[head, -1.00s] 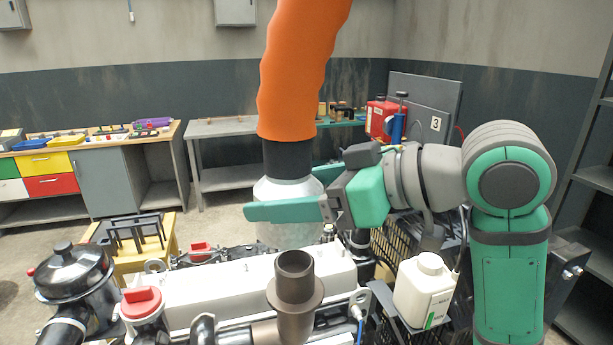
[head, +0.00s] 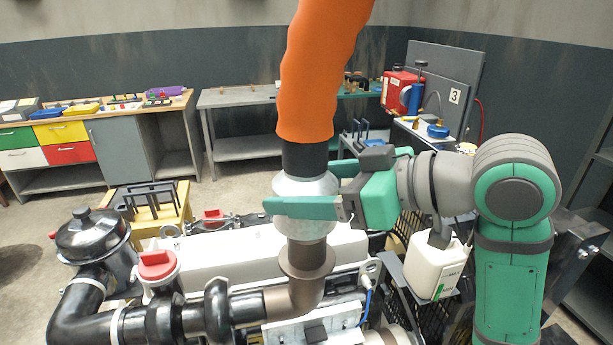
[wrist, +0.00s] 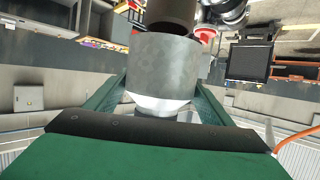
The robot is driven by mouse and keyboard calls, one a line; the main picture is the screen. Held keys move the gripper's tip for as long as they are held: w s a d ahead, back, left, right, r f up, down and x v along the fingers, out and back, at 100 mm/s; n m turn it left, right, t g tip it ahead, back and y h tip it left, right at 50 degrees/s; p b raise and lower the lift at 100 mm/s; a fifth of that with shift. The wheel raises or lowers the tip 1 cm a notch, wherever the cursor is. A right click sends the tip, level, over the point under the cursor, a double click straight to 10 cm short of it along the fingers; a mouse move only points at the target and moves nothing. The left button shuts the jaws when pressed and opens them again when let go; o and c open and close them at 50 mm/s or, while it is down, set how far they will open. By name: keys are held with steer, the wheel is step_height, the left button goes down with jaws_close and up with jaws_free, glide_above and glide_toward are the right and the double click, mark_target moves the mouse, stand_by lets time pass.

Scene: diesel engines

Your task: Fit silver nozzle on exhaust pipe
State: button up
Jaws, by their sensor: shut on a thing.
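The silver nozzle (head: 306,222) hangs at the lower end of the orange hose (head: 318,80), below a black collar. My gripper (head: 304,190) is shut on the nozzle from the right, one finger across its near side. The brown exhaust pipe (head: 306,290) stands upright with a wide flange, directly under the nozzle in the head view. The nozzle's lower rim covers the pipe's top end. In the wrist view the silver nozzle (wrist: 168,72) sits between the fingers, and the dark exhaust pipe (wrist: 170,12) shows at its open mouth. I cannot tell how far the nozzle sits over the pipe.
The engine's white cover (head: 215,262) lies behind the pipe. A red-capped filler (head: 157,266) and a black lidded canister (head: 92,235) stand at left. A white jug (head: 434,268) stands right, under my arm. Workbenches line the back wall.

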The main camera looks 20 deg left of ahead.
steer(key=shift+f, duration=3.75)
steer(key=o, duration=1.5)
steer(key=shift+f, duration=0.1)
steer(key=v, duration=1.1)
steer(key=shift+w+a, duration=0.15)
